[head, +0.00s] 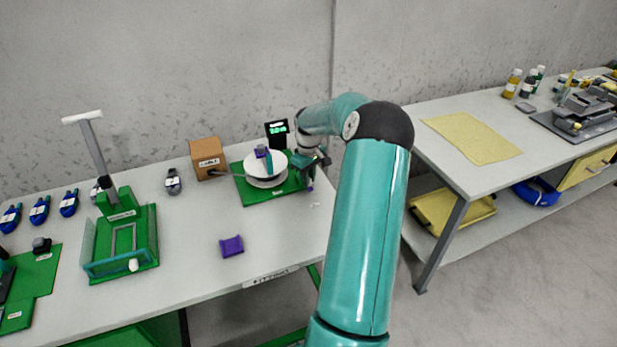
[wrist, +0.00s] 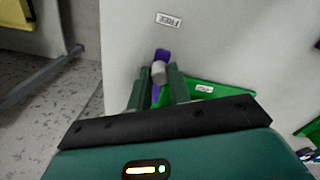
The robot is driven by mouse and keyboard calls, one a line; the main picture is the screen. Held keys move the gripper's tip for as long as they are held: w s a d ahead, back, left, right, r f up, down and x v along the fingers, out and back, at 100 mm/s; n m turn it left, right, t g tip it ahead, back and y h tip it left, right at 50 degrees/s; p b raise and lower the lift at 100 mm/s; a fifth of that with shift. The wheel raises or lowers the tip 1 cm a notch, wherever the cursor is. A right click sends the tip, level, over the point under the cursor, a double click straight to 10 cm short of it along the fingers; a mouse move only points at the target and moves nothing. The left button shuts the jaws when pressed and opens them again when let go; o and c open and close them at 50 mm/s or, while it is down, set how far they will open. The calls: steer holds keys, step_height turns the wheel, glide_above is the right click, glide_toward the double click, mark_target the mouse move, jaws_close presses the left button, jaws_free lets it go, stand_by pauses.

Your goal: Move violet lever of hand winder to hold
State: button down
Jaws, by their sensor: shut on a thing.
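The hand winder has a white spool (head: 265,170) on a green base (head: 252,190) on the left table, with a small lit display (head: 277,128) behind it. My gripper (head: 309,172) is at the right edge of this base, pointing down. In the wrist view my gripper (wrist: 157,80) is shut on the violet lever (wrist: 162,55), with a grey round part between the fingertips. A little of the lever shows below my gripper in the head view (head: 311,186). A label reading FREE (wrist: 168,19) lies on the tabletop beyond the lever.
A cardboard box (head: 207,158) stands left of the winder. A violet block (head: 231,246) lies near the table's front. A green fixture (head: 120,240) with a tall post stands further left. The tabletop between them is clear. A second table with a yellow mat (head: 472,138) stands right.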

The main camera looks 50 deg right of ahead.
stand_by(0.3)
steer(key=shift+w+a+m, duration=0.2)
steer(key=shift+a+m, duration=0.05)
steer(key=shift+m, duration=0.4)
steer(key=shift+w+a+m, duration=0.2)
steer(key=shift+a+m, duration=0.05)
steer(key=shift+m, duration=0.4)
steer(key=m, duration=0.1)
steer(key=w+a+m, duration=0.1)
steer(key=m, duration=0.1)
steer(key=shift+w+m, duration=0.2)
steer(key=shift+m, duration=0.1)
steer(key=shift+w+a+m, duration=0.15)
steer(key=shift+w+m, duration=0.35)
steer(key=shift+m, duration=0.65)
steer(key=shift+w+a+m, duration=0.15)
steer(key=shift+w+m, duration=0.35)
steer(key=shift+m, duration=0.65)
steer(key=c, duration=1.3)
jaws_free()
step_height(320, 180, up, 14)
